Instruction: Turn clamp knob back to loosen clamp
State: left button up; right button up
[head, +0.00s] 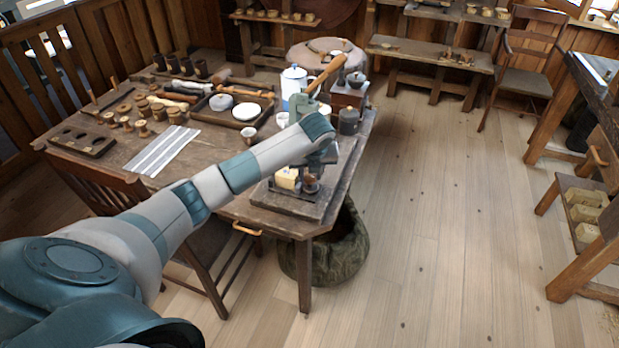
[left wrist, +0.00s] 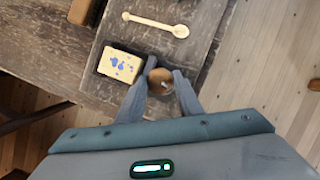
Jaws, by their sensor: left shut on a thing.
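The clamp knob (left wrist: 160,82) is a round brown wooden knob with a pale mark on top; it shows in the left wrist view near the centre. My left gripper (left wrist: 160,88) points down with its two fingers on either side of the knob, shut on it. In the head view my left gripper (head: 311,172) is small and partly covered by my own arm, and the knob (head: 311,187) shows just below it. A pale block with blue marks (left wrist: 120,65) sits right beside the knob. The clamp's screw and jaw are hidden. My right gripper is in neither view.
A dark board (head: 290,205) lies under the knob at the table's near right corner. A pale wooden spoon-like piece (left wrist: 156,24) lies on it. The floor at right is clear.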

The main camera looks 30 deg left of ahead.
pick_arm(q)
jog(key=shift+w+n+g+b, duration=0.1)
jog(key=shift+n+g+b, duration=0.25)
jog(key=shift+n, duration=0.55)
jog(key=o, duration=1)
jog(key=shift+r, duration=0.15)
